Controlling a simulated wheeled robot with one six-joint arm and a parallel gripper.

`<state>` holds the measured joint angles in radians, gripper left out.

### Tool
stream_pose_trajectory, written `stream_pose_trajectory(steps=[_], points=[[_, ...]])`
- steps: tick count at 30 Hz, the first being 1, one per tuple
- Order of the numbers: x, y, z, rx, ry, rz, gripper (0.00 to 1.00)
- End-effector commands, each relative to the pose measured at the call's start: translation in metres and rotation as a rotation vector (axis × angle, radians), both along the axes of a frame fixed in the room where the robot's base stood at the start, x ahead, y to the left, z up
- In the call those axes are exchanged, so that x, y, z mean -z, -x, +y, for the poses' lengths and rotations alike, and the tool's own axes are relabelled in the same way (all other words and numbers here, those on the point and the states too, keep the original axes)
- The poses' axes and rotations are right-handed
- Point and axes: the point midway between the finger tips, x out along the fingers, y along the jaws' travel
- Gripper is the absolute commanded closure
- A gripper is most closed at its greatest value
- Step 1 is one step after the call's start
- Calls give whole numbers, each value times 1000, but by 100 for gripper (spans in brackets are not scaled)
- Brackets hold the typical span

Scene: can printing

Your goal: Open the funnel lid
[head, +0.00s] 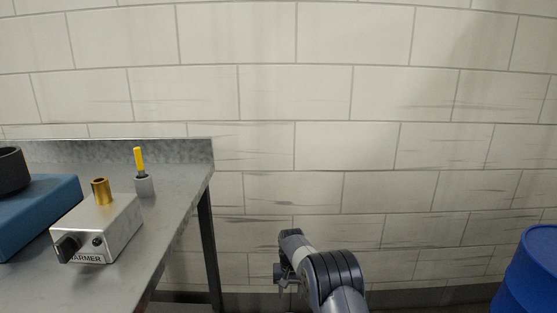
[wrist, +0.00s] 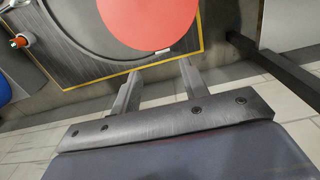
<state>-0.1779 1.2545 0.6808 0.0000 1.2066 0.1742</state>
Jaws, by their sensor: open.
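A flat red disc (wrist: 150,18), which looks like the funnel lid, is at the top of the wrist view and is cut off by the picture's edge. A small pale tab (wrist: 163,52) shows at its lower rim. The disc lies over a dark round shape, and I cannot tell if it is shut or raised. My gripper (wrist: 158,70) is open and empty, with its fingertips pointing toward the disc's lower rim. The fingers appear apart from the disc. In the head view my gripper (head: 287,280) is low beside the table, and no funnel shows there.
A dark panel with a yellow edge (wrist: 95,78) surrounds the disc. A small orange and white part (wrist: 20,41) is at the left. In the head view, a metal table (head: 180,190) holds a warmer box (head: 115,225) and a yellow-handled tool (head: 139,160). A blue barrel (head: 530,275) stands right.

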Motion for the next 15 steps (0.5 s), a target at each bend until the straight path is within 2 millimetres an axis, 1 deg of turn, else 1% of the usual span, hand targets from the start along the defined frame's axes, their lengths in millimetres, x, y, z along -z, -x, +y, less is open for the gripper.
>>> stream_pose_trajectory(steps=[1, 5, 9, 15], points=[[7, 3, 1, -1, 0, 1, 57], [6, 15, 5, -1, 0, -1, 57], [11, 28, 5, 0, 0, 0, 57], [17, 42, 5, 0, 0, 0, 57]])
